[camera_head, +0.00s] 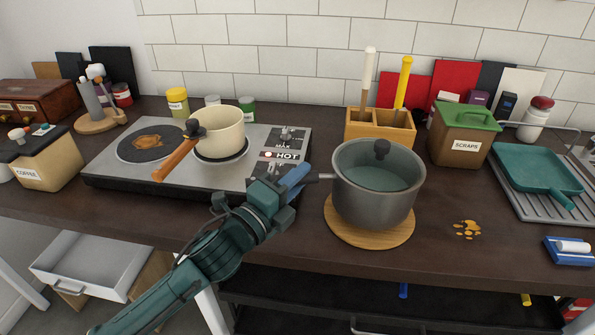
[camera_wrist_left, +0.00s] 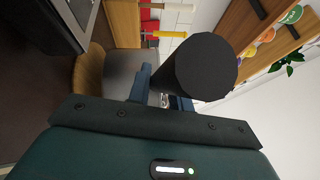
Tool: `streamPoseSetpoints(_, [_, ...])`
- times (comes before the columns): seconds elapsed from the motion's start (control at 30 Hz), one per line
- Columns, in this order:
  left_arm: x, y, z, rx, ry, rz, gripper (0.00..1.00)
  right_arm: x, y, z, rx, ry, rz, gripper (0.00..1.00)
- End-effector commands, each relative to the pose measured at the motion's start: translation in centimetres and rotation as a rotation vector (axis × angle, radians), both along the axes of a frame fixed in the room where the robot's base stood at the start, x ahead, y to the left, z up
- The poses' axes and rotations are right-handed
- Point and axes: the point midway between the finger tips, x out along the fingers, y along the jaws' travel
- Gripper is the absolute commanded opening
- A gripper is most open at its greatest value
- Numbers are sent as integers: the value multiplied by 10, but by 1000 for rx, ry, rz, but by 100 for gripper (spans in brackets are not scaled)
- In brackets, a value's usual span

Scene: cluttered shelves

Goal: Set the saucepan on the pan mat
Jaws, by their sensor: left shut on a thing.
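The grey saucepan (camera_head: 372,205) is upright over the round wooden pan mat (camera_head: 342,233), within its outline; whether its base touches the mat I cannot tell. It has a glass-like lid with a dark knob. My left gripper (camera_head: 303,178) is shut on the saucepan's handle, at the pan's left side. In the left wrist view the handle's dark end (camera_wrist_left: 207,68) sticks up between the blue fingers, with the grey pan (camera_wrist_left: 122,64) and the tan mat (camera_wrist_left: 88,78) behind. My right gripper is not in view.
A cream pot (camera_head: 222,133) with a wooden handle stands on the hotplate (camera_head: 118,180), which reads HOT. A wooden utensil box (camera_head: 380,136) and scraps bin (camera_head: 462,140) stand behind. A brown spill (camera_head: 467,229) lies right of the mat. A green pan (camera_head: 540,170) lies further right.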

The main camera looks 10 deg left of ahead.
Motion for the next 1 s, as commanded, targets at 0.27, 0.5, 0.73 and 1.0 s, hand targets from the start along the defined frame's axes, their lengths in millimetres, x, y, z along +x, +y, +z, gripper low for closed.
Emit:
streamPoseSetpoints(0.27, [-1, -1, -23, -12, -11, -5, 0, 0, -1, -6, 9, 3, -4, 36])
streamPoseSetpoints(0.5, [0, 0, -29, 0, 1, 0, 25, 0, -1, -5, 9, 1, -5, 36])
streamPoseSetpoints(0.73, [0, 0, -29, 0, 1, 0, 42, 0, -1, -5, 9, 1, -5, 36])
streamPoseSetpoints(1.0, [-2, 1, -30, 1, 2, 0, 42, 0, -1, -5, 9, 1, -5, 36])
